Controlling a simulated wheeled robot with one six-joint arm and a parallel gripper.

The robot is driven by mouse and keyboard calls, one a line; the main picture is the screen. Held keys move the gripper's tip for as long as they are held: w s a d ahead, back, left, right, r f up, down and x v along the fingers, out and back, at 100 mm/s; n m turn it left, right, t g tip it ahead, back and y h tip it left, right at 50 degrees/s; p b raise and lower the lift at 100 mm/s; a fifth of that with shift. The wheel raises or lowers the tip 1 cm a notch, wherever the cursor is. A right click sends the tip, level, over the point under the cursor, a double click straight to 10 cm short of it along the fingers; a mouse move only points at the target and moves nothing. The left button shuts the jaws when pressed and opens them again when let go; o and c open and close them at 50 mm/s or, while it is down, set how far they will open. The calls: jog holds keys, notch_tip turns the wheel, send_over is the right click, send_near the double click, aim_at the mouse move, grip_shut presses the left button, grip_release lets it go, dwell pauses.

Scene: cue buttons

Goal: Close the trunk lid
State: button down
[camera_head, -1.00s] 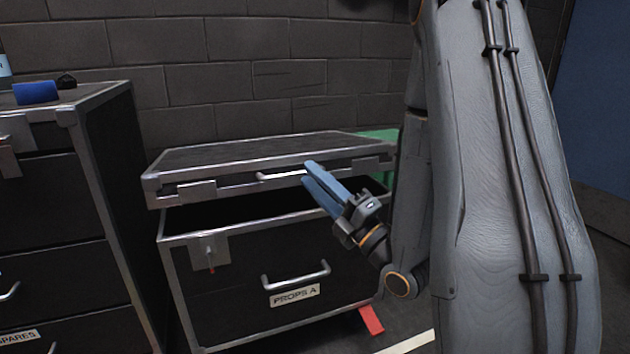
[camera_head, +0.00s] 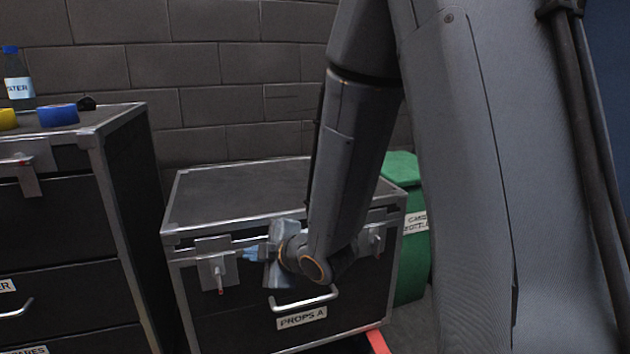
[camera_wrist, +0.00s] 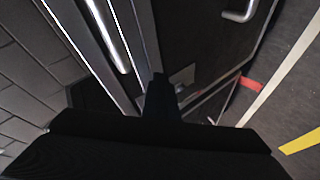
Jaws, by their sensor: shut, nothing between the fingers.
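The trunk (camera_head: 235,320) is a black case with metal edges and a "PROPS A" label, standing against the brick wall. Its lid (camera_head: 240,190) is down on the body, with no clear gap visible at the front left; my arm hides part of the front edge. My gripper (camera_head: 250,253) is shut and empty at the trunk's front, just below the lid edge and beside the left latch (camera_head: 216,268). I cannot tell whether it touches the trunk. In the wrist view my gripper (camera_wrist: 158,90) is a dark shape in front of the trunk's metal edges (camera_wrist: 107,35).
A black drawer cabinet (camera_head: 50,230) stands close on the left, with a bottle (camera_head: 18,80), blue tape (camera_head: 58,115) and yellow tape (camera_head: 7,119) on top. A green bin (camera_head: 410,270) is behind the trunk's right side. Red floor tape (camera_head: 377,341) lies at the trunk's front right.

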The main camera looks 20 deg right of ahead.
jog(key=s+a+r+m+g+h, duration=0.1)
jog(key=s+a+m+g, duration=0.25)
jog(key=s, duration=0.65)
jog(key=s+a+m+g+h, duration=0.2)
jog(key=s+a+m+g, duration=0.15)
jog(key=s, duration=0.65)
jog(key=s+a+r+m+g+h, duration=0.1)
jog(key=s+a+m+g, duration=0.25)
jog(key=s, duration=0.65)
jog(key=w+d+r+m+t+p, duration=0.1)
jog(key=w+d+r+m+p, duration=0.15)
jog(key=w+r+p, duration=0.65)
jog(key=w+d+r+m+t+p, duration=0.1)
jog(key=w+d+r+p, duration=0.2)
jog(key=w+r+p, duration=0.65)
jog(key=w+d+r+m+t+h+p, duration=0.15)
jog(key=w+d+r+p, duration=0.3)
jog(key=d+p, duration=0.65)
jog(key=w+d+r+m+p, duration=0.2)
jog(key=w+d+r+p, duration=0.25)
jog(key=d+p, duration=0.6)
jog(key=s+a+f+b+x, duration=0.1)
jog(key=b+x, duration=0.4)
jog(key=x, duration=0.8)
jog(key=shift+s+a+f, duration=0.25)
jog(key=shift+s+a, duration=0.05)
jog(key=shift+s, duration=0.2)
